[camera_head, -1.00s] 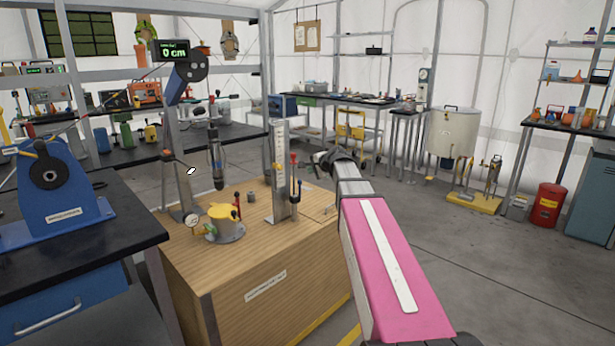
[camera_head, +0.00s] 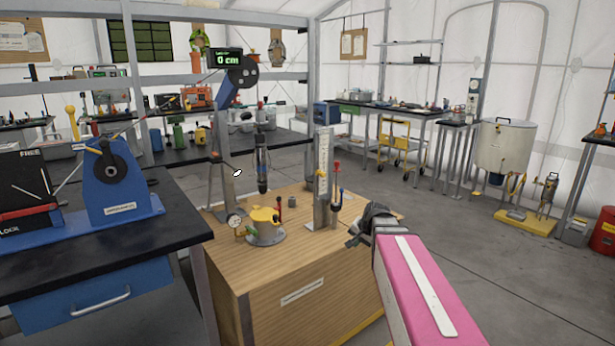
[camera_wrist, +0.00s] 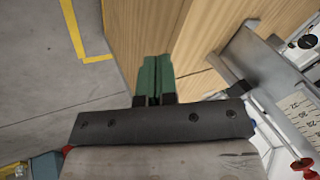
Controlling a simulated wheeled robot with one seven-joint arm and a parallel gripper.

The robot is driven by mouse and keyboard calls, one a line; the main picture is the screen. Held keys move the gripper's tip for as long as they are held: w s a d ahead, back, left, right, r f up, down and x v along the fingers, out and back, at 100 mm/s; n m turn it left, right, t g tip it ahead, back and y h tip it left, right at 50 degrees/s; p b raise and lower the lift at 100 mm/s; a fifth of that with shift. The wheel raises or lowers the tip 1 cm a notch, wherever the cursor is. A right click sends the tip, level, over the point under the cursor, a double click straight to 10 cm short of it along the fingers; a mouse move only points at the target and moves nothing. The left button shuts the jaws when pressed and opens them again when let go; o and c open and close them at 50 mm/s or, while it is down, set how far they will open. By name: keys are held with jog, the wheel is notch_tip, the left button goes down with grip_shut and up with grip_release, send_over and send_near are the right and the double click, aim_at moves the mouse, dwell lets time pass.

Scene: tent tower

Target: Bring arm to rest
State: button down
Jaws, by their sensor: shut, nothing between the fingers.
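My gripper (camera_head: 358,228) is at the end of my pink arm, by the right side of the wooden workbench (camera_head: 300,265) in the head view. In the wrist view, my gripper (camera_wrist: 155,72) has its two green fingers pressed together with nothing between them. The bench's wooden side (camera_wrist: 140,25) shows just beyond the fingertips. I cannot tell whether they touch it. A metal upright with a ruled scale (camera_head: 323,180) stands on the bench to the left of my gripper; its scale (camera_wrist: 298,103) is at the right of the wrist view.
A dark table (camera_head: 90,258) with a blue winch-like device (camera_head: 118,185) stands left. Grey floor (camera_head: 470,240) is free at the right.

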jog(key=s+f+n+g+h, duration=0.3)
jog(key=s+f+n, duration=0.3)
jog(key=s+f, duration=0.7)
jog(key=s+g, duration=0.1)
jog(key=s, duration=0.2)
jog(key=shift+s+d+f+g, duration=0.15)
jog(key=shift+s+d+g, duration=0.05)
jog(key=shift+g, duration=0.2)
